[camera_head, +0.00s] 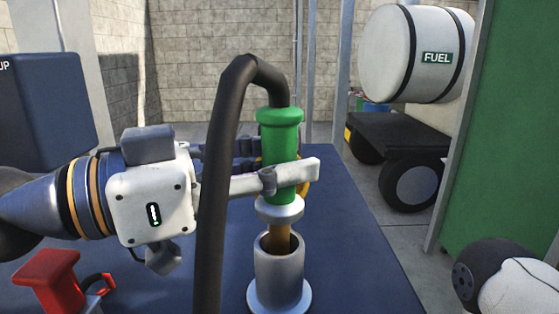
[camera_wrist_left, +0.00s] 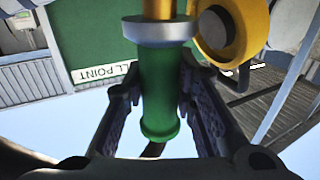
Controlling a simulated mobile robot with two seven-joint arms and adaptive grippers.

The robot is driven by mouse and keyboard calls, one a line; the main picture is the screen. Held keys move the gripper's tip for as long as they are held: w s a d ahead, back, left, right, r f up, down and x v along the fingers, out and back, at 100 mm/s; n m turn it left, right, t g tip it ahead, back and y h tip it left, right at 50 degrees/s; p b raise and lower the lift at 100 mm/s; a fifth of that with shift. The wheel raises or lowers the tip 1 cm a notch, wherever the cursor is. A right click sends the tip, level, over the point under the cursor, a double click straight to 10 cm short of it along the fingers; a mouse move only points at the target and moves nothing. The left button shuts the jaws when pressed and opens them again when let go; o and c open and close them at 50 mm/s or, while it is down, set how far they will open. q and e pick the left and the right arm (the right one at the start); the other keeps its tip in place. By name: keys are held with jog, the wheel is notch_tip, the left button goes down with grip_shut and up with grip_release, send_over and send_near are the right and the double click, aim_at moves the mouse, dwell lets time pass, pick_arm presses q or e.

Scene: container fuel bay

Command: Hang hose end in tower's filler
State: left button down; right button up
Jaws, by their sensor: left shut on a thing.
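The hose end has a green grip (camera_head: 278,135), a pale collar and a brass tip (camera_head: 281,236). A black hose (camera_head: 222,150) loops up from its top. My left gripper (camera_head: 282,180) is shut around the green grip, which is upright in the head view. The grip also shows between the fingers in the left wrist view (camera_wrist_left: 158,90). Below stands the grey metal filler (camera_head: 278,275), an upright open tube on a round flange. The brass tip reaches its mouth, with the collar above the rim. I cannot tell how deep the tip is. My right gripper is out of view.
The filler stands on a blue surface (camera_head: 365,270). A red object (camera_head: 48,275) stands at lower left, and a blue box (camera_head: 45,110) is behind my left arm. A white fuel tank (camera_head: 415,55), a dark cart (camera_head: 395,140) and a green panel (camera_head: 510,130) are at right.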

aim_at(279, 108)
pick_arm(q)
jog(key=shift+f+b, duration=0.45)
jog(key=shift+f, duration=1.2)
jog(key=c, duration=1.2)
grip_release()
jog(key=shift+c, duration=0.2)
notch_tip(279, 108, up, 10)
jog(key=shift+r, duration=0.1)
